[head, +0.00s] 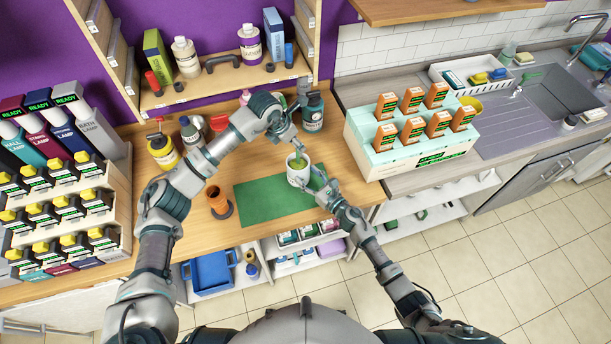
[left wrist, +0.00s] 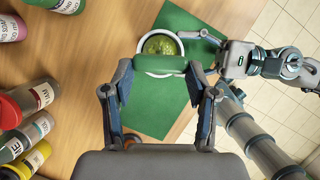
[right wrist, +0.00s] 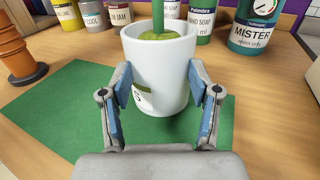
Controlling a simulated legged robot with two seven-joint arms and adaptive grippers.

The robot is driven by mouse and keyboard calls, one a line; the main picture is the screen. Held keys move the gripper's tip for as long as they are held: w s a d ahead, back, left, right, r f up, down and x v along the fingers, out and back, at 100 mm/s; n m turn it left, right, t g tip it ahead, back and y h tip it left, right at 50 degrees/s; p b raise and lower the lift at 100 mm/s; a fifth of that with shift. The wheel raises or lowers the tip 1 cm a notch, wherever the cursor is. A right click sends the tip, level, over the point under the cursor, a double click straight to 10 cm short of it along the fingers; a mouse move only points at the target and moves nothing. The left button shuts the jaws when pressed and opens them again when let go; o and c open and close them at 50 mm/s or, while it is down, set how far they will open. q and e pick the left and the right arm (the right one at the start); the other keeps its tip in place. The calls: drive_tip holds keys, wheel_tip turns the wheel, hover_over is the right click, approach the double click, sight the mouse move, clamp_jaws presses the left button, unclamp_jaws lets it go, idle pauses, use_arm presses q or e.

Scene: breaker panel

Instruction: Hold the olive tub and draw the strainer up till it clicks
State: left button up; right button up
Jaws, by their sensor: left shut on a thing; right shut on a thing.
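The olive tub (head: 298,178) is a white round pot upright on the green mat (head: 262,203). Green olives (left wrist: 158,44) show inside its rim. The green strainer's stem (right wrist: 158,14) rises from the olives, and its wide green handle (left wrist: 160,64) shows in the left wrist view. My left gripper (left wrist: 160,74) is above the tub, shut on the strainer handle. My right gripper (right wrist: 160,92) is low at the tub's near side, shut on the tub's wall, with one finger on each side. The strainer's lower part is hidden in the tub.
A stacked terracotta pot (head: 217,199) stands left of the mat. Several bottles line the back, among them the MISTER bottle (right wrist: 256,28). A rack of orange packets (head: 410,135) stands to the right. The mat's left part is clear.

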use_arm(q)
drive_tip(key=shift+d+r, duration=0.3)
drive_tip(key=shift+d, duration=0.05)
use_arm(e)
drive_tip(key=shift+d+f, duration=0.15)
drive_tip(key=shift+d, duration=0.25)
use_arm(q)
drive_tip(key=o, duration=0.9)
drive_tip(key=shift+d+r, duration=0.1)
drive_tip(key=shift+d, duration=0.15)
use_arm(e)
drive_tip(key=shift+d, duration=0.25)
use_arm(q)
drive_tip(key=o, duration=0.4)
drive_tip(key=shift+d, duration=0.2)
use_arm(e)
drive_tip(key=shift+d, duration=0.15)
drive_tip(key=shift+a, duration=0.75)
drive_tip(key=shift+d, duration=0.4)
use_arm(q)
drive_tip(key=v, duration=0.6)
drive_tip(key=shift+a, duration=0.4)
